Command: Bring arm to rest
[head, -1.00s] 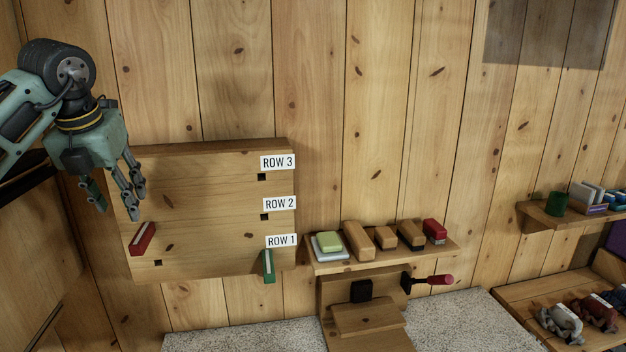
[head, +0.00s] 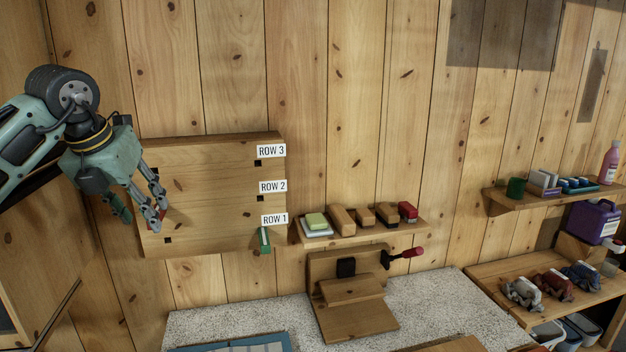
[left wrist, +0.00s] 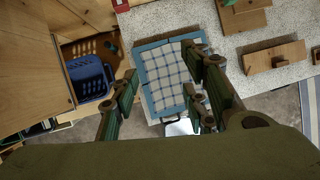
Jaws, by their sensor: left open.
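My left gripper (head: 140,212) is at the left of the head view, in front of the left end of the wooden board (head: 215,200) on the wall. Its fingers point down, are apart, and hold nothing. They cover most of a red piece on the board's left side; only a bit of red shows between them. In the left wrist view the open fingers (left wrist: 160,105) hang above a blue-framed tray with a checked cloth (left wrist: 148,62). My right gripper is not in view.
A small shelf (head: 345,238) right of the board holds several blocks. Below it, a wooden stand (head: 350,318) is on the speckled counter (head: 240,312). A green piece (head: 264,241) is at ROW 1. A blue basket (left wrist: 90,78) is left of the tray.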

